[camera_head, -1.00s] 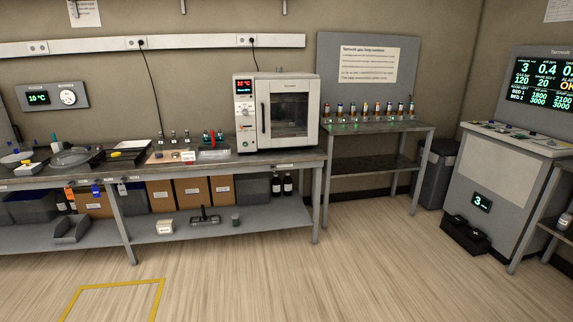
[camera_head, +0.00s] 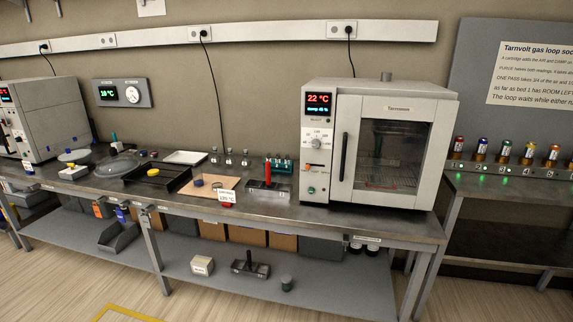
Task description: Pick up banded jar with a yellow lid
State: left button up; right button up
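I cannot make out a banded jar with a yellow lid for certain. A small yellow round thing (camera_head: 153,172) lies in a black tray (camera_head: 170,187) on the bench; it is too small to tell whether it is a lid or a jar. Several small dark-topped bottles (camera_head: 230,158) stand at the back of the bench. A small dark jar with a greenish top (camera_head: 287,284) stands on the lower shelf. Neither of my grippers is in view.
A white oven (camera_head: 390,150) with its door shut stands on the right of the bench (camera_head: 300,217). A red-handled tool (camera_head: 268,175) is left of it. Several banded cartridges with coloured tops (camera_head: 503,151) line the right stand.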

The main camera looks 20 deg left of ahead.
aim_at(198, 181)
jog(key=u, duration=0.4)
jog(key=i, duration=1.8)
jog(key=u, duration=0.4)
